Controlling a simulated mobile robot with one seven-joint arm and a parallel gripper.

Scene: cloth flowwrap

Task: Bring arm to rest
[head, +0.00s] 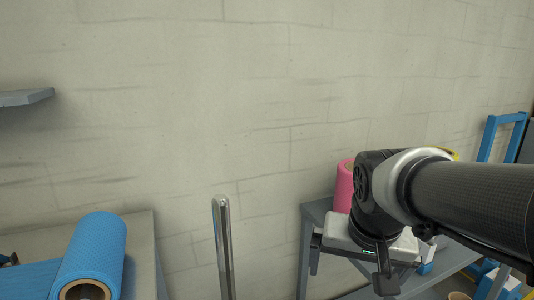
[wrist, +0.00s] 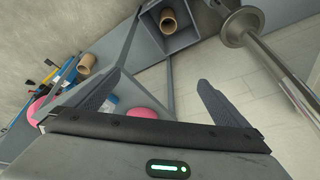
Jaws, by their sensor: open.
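My gripper (wrist: 150,95) is open in the wrist view, with its two dark fingers spread apart and nothing between them. In the head view my arm reaches in from the right, and the gripper (head: 380,285) hangs down in front of a grey table. A pink roll (head: 345,186) stands on that table, partly hidden behind my arm. Pink round shapes (wrist: 118,118) also show near the left finger in the wrist view.
A blue roll (head: 92,255) lies on a grey table at the lower left. A metal post (head: 222,250) stands between the tables. A grey shelf (head: 25,97) juts out at the left. A blue frame (head: 500,135) stands at the right.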

